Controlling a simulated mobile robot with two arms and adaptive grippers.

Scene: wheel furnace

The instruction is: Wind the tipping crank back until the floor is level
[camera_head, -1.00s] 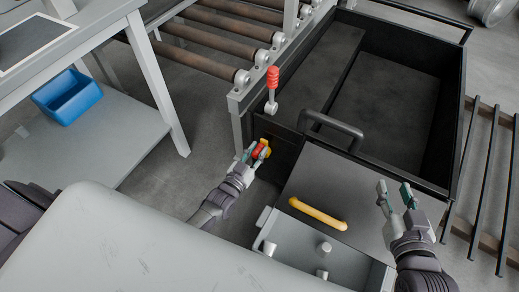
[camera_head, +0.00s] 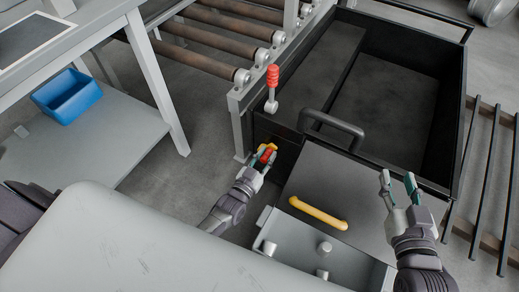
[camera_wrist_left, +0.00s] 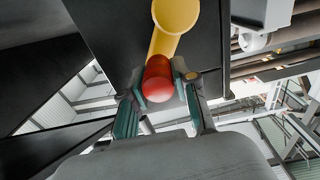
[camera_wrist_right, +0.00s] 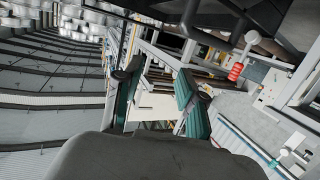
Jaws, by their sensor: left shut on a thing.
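The tipping crank is on the near left side of the black box, low down. It has a yellow arm (camera_wrist_left: 174,22) and a red knob (camera_wrist_left: 158,80); the knob also shows small in the head view (camera_head: 267,156). My left gripper (camera_head: 263,158) is shut on the red knob, with one finger on each side of it in the left wrist view (camera_wrist_left: 158,88). The black box (camera_head: 385,95) has a dark floor (camera_head: 385,90) that lies deep inside; I cannot tell its exact tilt. My right gripper (camera_head: 399,188) is open and empty above the grey cover's right side.
A red-handled lever (camera_head: 272,78) stands up above the crank. A grey cabinet (camera_head: 330,252) with a yellow handle (camera_head: 318,213) is in front of the box. A roller conveyor (camera_head: 210,45) is behind left. A blue bin (camera_head: 67,95) sits on a shelf at left.

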